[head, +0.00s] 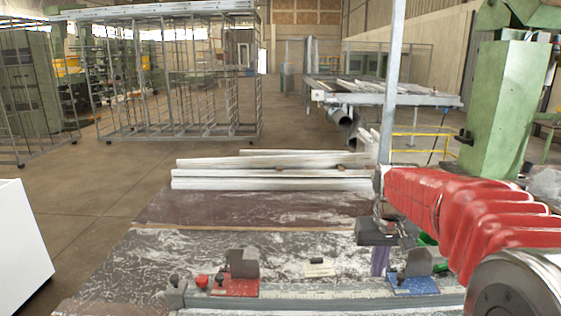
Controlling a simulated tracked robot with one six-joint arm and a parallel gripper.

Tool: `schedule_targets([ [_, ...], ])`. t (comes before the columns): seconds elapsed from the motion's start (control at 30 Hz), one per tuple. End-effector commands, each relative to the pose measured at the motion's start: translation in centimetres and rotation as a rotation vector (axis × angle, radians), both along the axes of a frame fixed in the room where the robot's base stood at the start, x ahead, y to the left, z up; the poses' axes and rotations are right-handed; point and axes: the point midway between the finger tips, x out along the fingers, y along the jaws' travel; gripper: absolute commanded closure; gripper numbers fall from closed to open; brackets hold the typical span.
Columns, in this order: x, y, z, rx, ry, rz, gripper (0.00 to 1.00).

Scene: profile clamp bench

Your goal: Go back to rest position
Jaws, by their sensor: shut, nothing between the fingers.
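My arm, in a red ribbed cover, reaches in from the right in the head view. My gripper (381,240) is at its end, low over the right part of the bench (280,243), and it is shut and empty. A purple upright piece (380,262) shows just below it; I cannot tell whether they touch. A clamp with a red base (233,288) and grey block stands on the left part of a grey scaled rail (325,298). A clamp with a blue base (414,286) and dark block stands on the rail's right part, just right of the purple piece.
A red knob (202,281) sits at the rail's left end. A pale label (318,269) lies between the clamps. White profiles (270,184) are stacked at the bench's back. A grey post (394,90) and a green machine (497,110) stand beyond. The bench's middle is mostly clear.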

Motion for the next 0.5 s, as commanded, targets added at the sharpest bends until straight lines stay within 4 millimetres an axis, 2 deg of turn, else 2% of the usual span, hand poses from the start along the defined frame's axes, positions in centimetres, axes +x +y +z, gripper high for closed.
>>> schedule_targets([
  [0.5,-8.7,2.9,0.0,0.008,-0.056,0.011,1.00],
])
